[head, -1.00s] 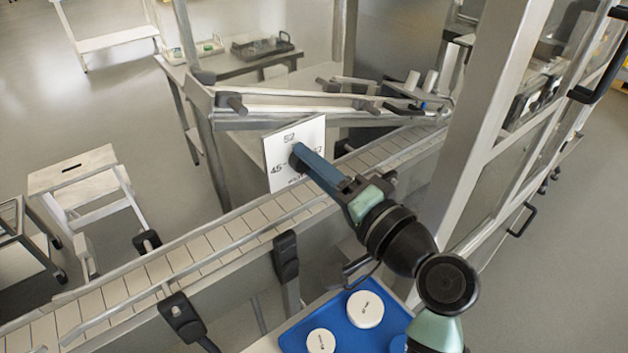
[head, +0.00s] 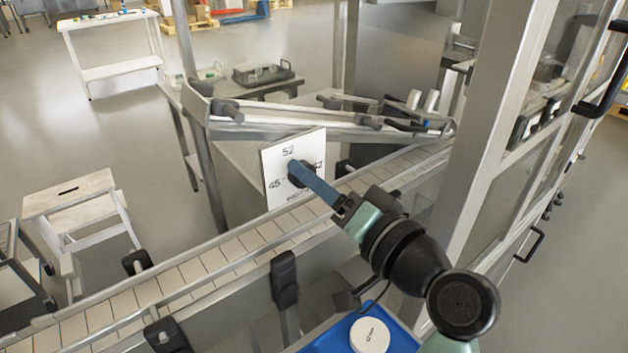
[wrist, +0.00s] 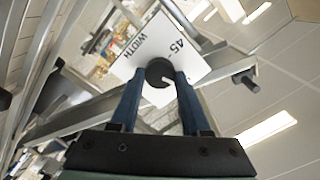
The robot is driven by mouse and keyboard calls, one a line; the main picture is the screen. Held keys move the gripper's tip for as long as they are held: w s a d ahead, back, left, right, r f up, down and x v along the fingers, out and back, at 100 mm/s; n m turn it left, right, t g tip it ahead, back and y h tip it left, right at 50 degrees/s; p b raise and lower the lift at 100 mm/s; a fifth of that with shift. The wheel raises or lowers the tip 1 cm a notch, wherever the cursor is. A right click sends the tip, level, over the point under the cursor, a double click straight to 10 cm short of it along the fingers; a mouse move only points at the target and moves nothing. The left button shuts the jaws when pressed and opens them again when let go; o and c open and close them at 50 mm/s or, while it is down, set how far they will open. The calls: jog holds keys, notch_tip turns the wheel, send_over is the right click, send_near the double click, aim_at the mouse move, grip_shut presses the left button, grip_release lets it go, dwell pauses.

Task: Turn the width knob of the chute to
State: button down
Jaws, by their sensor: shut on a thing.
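The width knob is a dark round knob (wrist: 158,70) with a pale mark, on a white dial plate (head: 278,160). In the head view the plate reads 52 at the top and 45 at the left; the number at the right is partly hidden. In the wrist view the plate shows "45" and "WIDTH". My gripper (head: 296,168) has its blue fingers on both sides of the knob, shut on it; it also shows in the wrist view (wrist: 160,78). The fingers hide part of the knob in the head view, so the exact pointer reading is unclear.
A tiled conveyor (head: 215,258) with metal rails runs under my arm. The chute (head: 270,125) stands behind the plate. A steel frame post (head: 470,140) rises close to the right of my arm. A blue tray (head: 335,338) with a white round piece (head: 369,335) is in front.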

jog(key=shift+c, duration=1.9)
grip_release()
jog(key=v, duration=1.3)
jog(key=shift+b, duration=0.4)
